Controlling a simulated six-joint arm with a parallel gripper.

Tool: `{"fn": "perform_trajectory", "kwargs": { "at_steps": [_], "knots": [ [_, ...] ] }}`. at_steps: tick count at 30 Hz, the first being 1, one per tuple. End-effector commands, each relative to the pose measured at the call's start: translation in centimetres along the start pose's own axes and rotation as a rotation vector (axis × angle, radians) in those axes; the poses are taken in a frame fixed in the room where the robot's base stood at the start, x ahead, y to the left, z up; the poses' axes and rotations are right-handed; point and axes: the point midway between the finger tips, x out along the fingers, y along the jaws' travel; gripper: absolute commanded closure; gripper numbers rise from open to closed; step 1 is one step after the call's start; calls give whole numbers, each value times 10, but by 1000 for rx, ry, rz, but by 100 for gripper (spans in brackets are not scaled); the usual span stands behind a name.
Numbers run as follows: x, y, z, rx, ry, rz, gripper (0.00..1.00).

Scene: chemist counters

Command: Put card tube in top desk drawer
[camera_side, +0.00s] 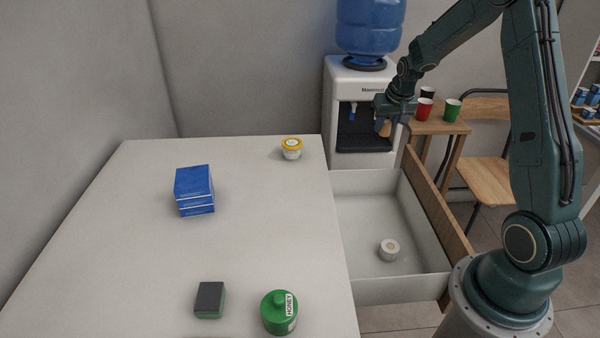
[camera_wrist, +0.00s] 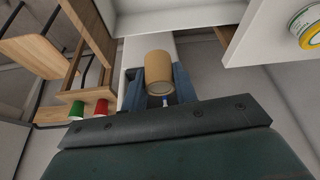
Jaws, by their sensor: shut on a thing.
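The card tube (camera_wrist: 159,70) is a short tan cylinder held between my gripper's fingers in the wrist view. A small part of the tube also shows in the side view (camera_side: 385,129). My gripper (camera_side: 389,121) is shut on it, raised near the far end of the open drawer, in front of the water dispenser in the picture. The desk drawer (camera_side: 362,198) is pulled out from the right side of the white desk (camera_side: 255,235). A small white roll (camera_side: 389,249) lies on the drawer floor near its near end.
A yellow-lidded tub (camera_side: 291,149), blue boxes (camera_side: 195,190), a dark block (camera_side: 209,299) and a green honey jar (camera_side: 279,313) stand on the desk. A water dispenser (camera_side: 340,85) and a wooden stand (camera_side: 440,126) with cups are behind. Most of the drawer floor is free.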

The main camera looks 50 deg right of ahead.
Motion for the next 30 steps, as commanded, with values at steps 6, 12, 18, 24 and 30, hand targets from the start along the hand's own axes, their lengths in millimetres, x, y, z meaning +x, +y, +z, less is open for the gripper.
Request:
{"fn": "perform_trajectory", "kwargs": {
  "at_steps": [6, 12, 18, 24, 30],
  "knots": [
    [54, 0, 24, 0, -8, 0, 92],
    [91, 0, 39, -1, -4, -1, 92],
    [108, 0, 45, -1, -2, -1, 92],
    [111, 0, 46, -1, 0, -1, 92],
    [120, 0, 50, -1, -2, -1, 92]
  ]
}}
